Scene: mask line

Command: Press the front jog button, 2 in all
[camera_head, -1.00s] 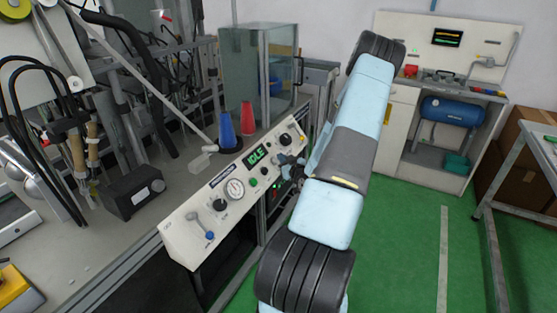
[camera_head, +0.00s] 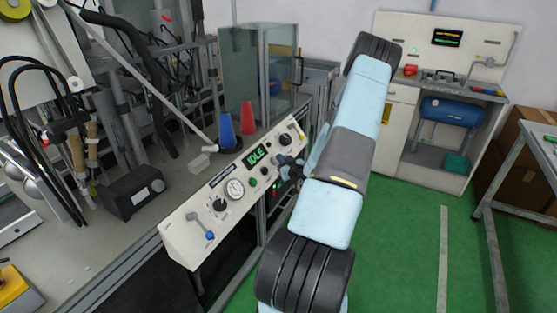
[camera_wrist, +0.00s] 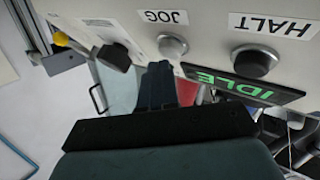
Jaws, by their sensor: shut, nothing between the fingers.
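The jog button (camera_wrist: 173,46) is a round grey button beside the JOG label in the wrist view, which shows the panel upside down. My gripper (camera_wrist: 160,72) is shut and empty, its fingertips just below that button in the picture. I cannot tell whether they touch the panel. In the head view my gripper (camera_head: 288,168) is at the right part of the sloped cream control panel (camera_head: 180,235). It seems to hide the jog button there. The display (camera_head: 256,156) reads IDLE in green.
The halt button (camera_wrist: 255,61) is close beside the jog button. A black knob (camera_wrist: 115,56) is on its other side.

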